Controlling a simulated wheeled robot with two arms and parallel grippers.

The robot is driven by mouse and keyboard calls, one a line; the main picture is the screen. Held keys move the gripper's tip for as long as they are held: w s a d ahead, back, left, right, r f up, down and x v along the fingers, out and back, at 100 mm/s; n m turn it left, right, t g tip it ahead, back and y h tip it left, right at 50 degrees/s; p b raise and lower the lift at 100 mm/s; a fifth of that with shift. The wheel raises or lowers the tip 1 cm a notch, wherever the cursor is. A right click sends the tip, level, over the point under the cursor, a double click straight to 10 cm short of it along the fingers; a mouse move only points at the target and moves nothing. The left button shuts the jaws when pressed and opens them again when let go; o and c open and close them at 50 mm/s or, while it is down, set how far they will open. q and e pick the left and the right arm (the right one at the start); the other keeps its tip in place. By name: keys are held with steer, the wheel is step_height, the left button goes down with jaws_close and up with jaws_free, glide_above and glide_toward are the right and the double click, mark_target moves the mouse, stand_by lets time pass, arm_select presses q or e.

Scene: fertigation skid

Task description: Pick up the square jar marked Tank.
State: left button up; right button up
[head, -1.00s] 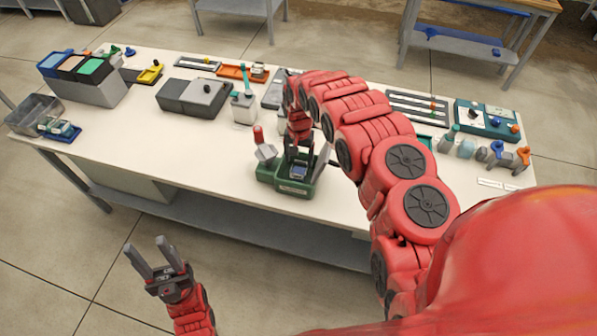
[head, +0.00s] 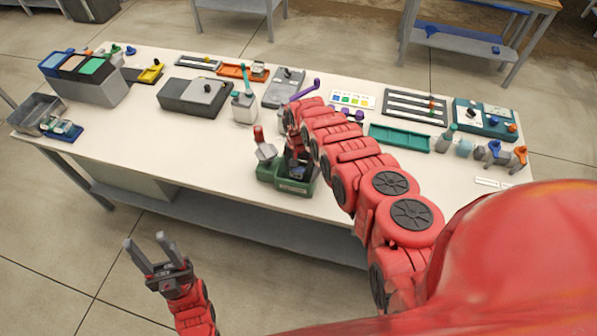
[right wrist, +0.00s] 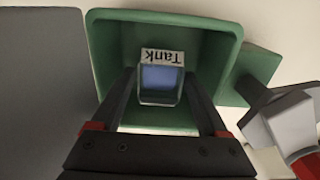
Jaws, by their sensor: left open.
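The square jar marked Tank (right wrist: 160,80) shows in the right wrist view, with a white label and a blue inside. It stands in a green open box (right wrist: 112,40), which also shows on the table's front part in the head view (head: 296,187). My right gripper (right wrist: 160,96) reaches down into the box with one finger on each side of the jar. The fingers look spread, with a narrow gap to the jar on each side. The arm and gripper mostly hide the jar in the head view. My left gripper (head: 146,243) is open and empty, off the table's front edge.
A grey tool with a red handle (head: 263,147) stands close by the green box. An empty green tray (head: 399,138) lies to the right. The table front left of the box is clear.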

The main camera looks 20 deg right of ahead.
jaws_close()
steer(key=shift+w+r, duration=0.1)
